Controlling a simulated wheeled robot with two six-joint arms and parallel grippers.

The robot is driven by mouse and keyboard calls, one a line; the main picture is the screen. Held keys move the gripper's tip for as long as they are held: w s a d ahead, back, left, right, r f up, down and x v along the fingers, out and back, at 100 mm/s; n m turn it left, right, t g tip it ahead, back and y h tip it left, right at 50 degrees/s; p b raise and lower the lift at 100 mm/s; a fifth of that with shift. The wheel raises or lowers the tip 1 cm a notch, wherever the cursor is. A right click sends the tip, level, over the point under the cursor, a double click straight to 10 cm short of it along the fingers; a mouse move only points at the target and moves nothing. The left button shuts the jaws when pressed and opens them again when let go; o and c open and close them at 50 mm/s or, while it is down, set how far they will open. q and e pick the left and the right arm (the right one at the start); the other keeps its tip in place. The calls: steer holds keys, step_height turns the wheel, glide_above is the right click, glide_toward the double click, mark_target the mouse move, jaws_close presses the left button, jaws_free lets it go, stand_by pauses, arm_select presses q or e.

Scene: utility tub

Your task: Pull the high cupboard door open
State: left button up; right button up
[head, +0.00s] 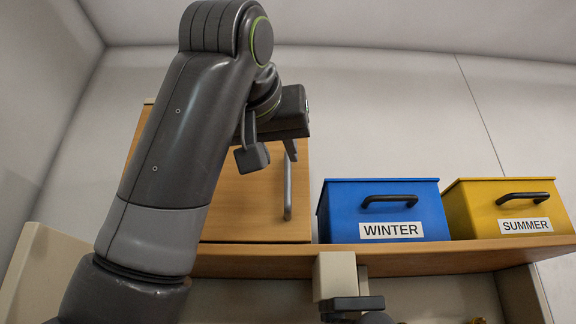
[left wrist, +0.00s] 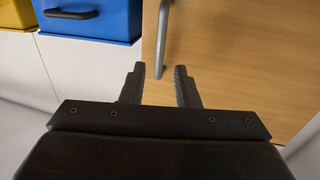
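The wooden cupboard door (head: 255,205) stands above the shelf, left of the blue box, and looks shut. Its metal bar handle (head: 287,190) runs upright near the door's right edge. My left gripper (head: 270,153) is open in front of the door, by the upper part of the handle. In the left wrist view the handle (left wrist: 162,38) runs in line with the gap between the open fingers (left wrist: 160,83). I cannot tell whether either finger touches it. My left arm hides much of the door's left side. My right gripper is not clearly seen.
A wooden shelf (head: 430,258) runs under the door. On it stand a blue box marked WINTER (head: 340,215), close right of the door, and a yellow box marked SUMMER (head: 475,212). A beige block (head: 335,277) sits below the shelf. The wall above the boxes is bare.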

mark_target(287, 173)
arm_select(q)
steer(key=w+p, duration=0.1)
steer(key=w, duration=0.2)
steer(key=w+d+p, duration=0.1)
steer(key=w, duration=0.3)
steer(key=shift+w+d+p, duration=0.2)
steer(key=shift+w+p, duration=0.05)
steer(key=shift+p, duration=0.1)
steer(key=shift+w+d, duration=0.1)
steer(key=shift+w, duration=0.4)
jaws_close()
